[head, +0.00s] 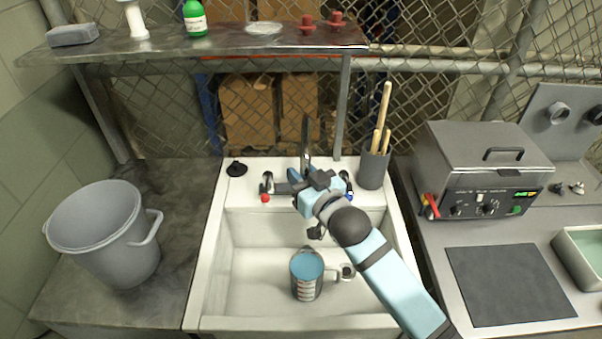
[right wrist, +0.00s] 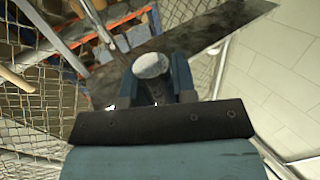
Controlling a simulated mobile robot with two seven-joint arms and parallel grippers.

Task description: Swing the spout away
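The tap stands at the back of the white sink (head: 212,262). Its dark upright spout (head: 306,135) rises behind my right gripper (head: 292,188), which hides its lower part. A red-marked handle (head: 265,197) is on the left and a blue-marked one (head: 350,196) on the right. In the right wrist view, a pale rounded end, perhaps the spout's, shows between the fingers of my right gripper (right wrist: 156,85). The fingers are apart on either side of it; whether they press on it is unclear. My left gripper is not in view.
A measuring jug (head: 306,283) with a blue top surface stands in the basin below. A grey bucket (head: 110,240) is on the left counter. A utensil pot (head: 373,170) stands at the sink's back right. A shelf (head: 230,42) crosses above; a steel machine (head: 480,160) is right.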

